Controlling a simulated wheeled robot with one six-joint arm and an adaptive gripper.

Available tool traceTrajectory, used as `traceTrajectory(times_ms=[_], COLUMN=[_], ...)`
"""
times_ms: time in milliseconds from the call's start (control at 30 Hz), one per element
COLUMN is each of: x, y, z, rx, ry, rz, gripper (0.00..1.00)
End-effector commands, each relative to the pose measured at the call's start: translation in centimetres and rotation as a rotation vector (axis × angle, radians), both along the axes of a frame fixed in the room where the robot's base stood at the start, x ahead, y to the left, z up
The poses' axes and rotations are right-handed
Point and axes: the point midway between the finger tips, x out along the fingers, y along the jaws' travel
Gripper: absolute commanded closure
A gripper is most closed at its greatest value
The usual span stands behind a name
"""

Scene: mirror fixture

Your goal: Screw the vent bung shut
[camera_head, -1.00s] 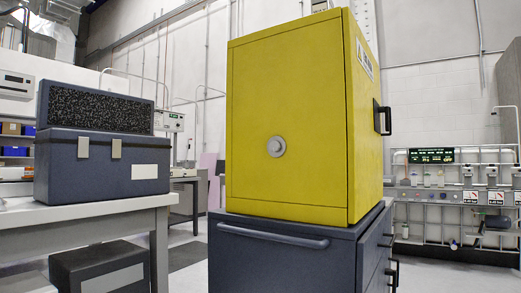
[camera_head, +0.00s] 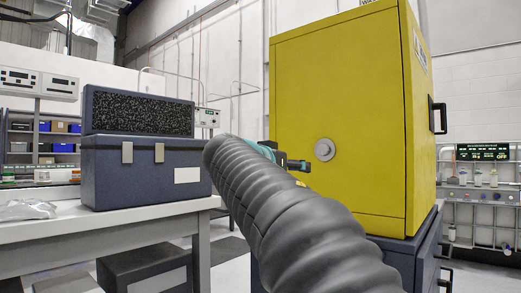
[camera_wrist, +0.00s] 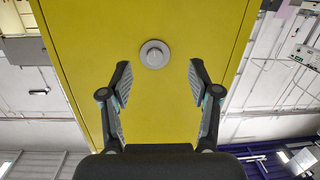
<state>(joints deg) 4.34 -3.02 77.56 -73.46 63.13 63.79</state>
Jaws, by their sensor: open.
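The vent bung (camera_head: 324,149) is a round grey disc on the side wall of the yellow cabinet (camera_head: 345,80). In the wrist view the bung (camera_wrist: 154,54) shows as a pale ring with a raised centre, straight ahead, beyond the fingertips and between their lines. My gripper (camera_wrist: 159,78) is open and empty, with one finger on each side and yellow wall between them. In the head view my gripper (camera_head: 300,165) is small, partly hidden behind my arm, and sits a little below and left of the bung. A gap between fingers and bung shows in the wrist view.
The yellow cabinet stands on a dark blue drawer unit (camera_head: 398,258). At left, a grey table (camera_head: 110,222) bears a dark blue open-lidded case (camera_head: 145,170). A dark box (camera_head: 145,272) lies under the table. A wall rack (camera_head: 485,205) stands at far right.

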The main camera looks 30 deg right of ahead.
Motion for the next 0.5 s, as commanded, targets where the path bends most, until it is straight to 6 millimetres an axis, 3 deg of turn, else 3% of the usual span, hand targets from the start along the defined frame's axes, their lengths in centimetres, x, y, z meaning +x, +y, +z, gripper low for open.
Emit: traceTrajectory(times_ms=[100,200,367,500], x=[0.8,1.0,1.4,2.3], y=[-0.8,-1.2,-2.4,-4.5], z=[3.1,4.3,4.6,4.6], rx=[-0.050,-0.071,-0.077,-0.077], ry=[-0.090,-0.128,-0.138,-0.136], rz=[-0.049,-0.067,-0.074,-0.074], gripper=[0.38,0.38,0.38,0.38])
